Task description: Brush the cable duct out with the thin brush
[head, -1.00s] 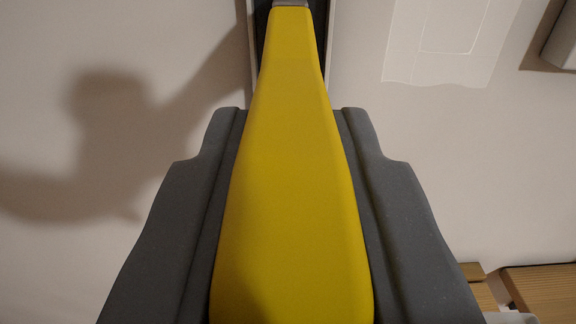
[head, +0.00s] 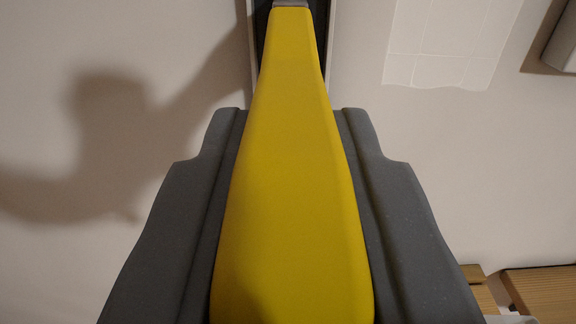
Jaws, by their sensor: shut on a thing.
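The thin brush's yellow handle (head: 290,180) runs up the middle of the head view, wide near me and narrow at the far end. A bit of its grey metal collar (head: 291,3) shows at the top edge; the bristles are out of view. My gripper (head: 289,112) is shut on the handle, with a dark grey jaw on each side. The cable duct (head: 332,40) shows at the top behind the handle, as a pale-edged upright channel with a dark inside. The brush's far end lies in front of it. I cannot tell whether the bristles touch it.
A pale wall fills the background, with my arm's shadow at left. A white tile-like patch (head: 440,45) is at upper right, and a grey box (head: 562,45) at the right edge. Wooden slatted pieces (head: 545,290) stand at lower right.

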